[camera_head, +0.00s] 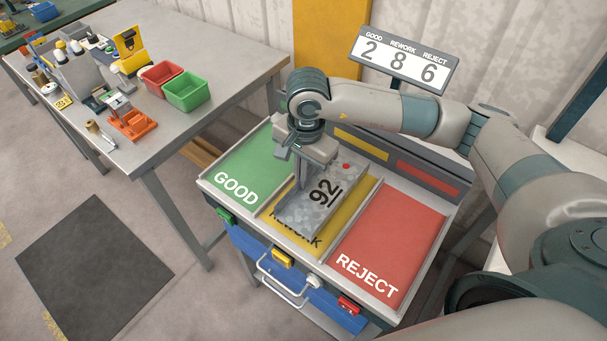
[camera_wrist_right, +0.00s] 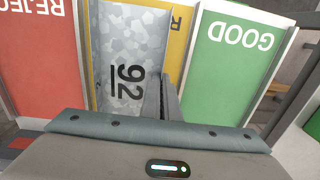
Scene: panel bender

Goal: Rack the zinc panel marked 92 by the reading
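The zinc panel marked 92 (camera_head: 322,197) is a mottled grey sheet with raised edges and a red dot near its far end. It lies in the yellow REWORK bay (camera_head: 275,212), covering part of the word. It also shows in the right wrist view (camera_wrist_right: 122,40). My right gripper (camera_head: 303,183) points down at the panel's left edge in the head view. In the wrist view its two fingers (camera_wrist_right: 162,98) are close together, with the panel's upturned edge between them. My left gripper is in neither view.
The green GOOD bay (camera_head: 243,170) is left and the red REJECT bay (camera_head: 392,245) right, both empty. A sign (camera_head: 402,62) reads GOOD 2, REWORK 8, REJECT 6. A workbench (camera_head: 215,50) with red and green bins stands to the left.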

